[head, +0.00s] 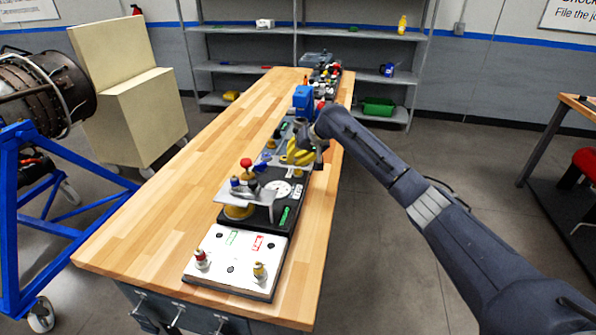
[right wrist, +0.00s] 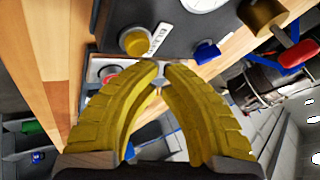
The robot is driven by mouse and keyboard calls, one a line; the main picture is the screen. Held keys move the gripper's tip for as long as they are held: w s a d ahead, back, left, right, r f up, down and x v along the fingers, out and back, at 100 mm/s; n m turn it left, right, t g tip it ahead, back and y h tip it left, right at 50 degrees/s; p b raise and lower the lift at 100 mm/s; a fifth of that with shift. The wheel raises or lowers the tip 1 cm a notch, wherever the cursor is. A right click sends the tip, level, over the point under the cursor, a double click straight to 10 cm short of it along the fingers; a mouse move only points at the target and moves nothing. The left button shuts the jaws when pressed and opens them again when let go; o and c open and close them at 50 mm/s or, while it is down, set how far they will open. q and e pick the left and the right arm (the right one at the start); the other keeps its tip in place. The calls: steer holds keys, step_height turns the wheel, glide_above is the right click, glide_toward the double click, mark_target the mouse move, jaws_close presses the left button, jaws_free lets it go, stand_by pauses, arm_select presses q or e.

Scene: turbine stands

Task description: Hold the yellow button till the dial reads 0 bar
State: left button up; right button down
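In the right wrist view, a round yellow button (right wrist: 135,40) sits on a dark panel beside a white label. The white dial (right wrist: 205,3) is cut off by the top edge, so its reading cannot be seen. My right gripper (right wrist: 161,68) has yellow fingers with their tips almost together and nothing between them. Its tips appear just below the button in the picture; I cannot tell any contact. In the head view, my right gripper (head: 298,152) is over the row of panels, beyond a pale round dial (head: 278,188) too small to read. My left gripper is not seen.
A blue knob (right wrist: 206,51) and a red-handled valve (right wrist: 293,54) are near the dial. A red button (right wrist: 110,72) is beyond the fingertips. In the head view, a white panel (head: 237,262) lies at the near end of the wooden table (head: 165,185), whose left side is clear.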

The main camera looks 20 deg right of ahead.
steer(key=shift+f, duration=0.15)
steer(key=shift+f, duration=0.3)
steer(key=shift+f, duration=0.5)
stand_by(1.9)
steer(key=shift+r, duration=0.15)
stand_by(2.1)
steer(key=shift+r, duration=0.8)
steer(key=shift+r, duration=0.1)
steer(key=shift+r, duration=2.4)
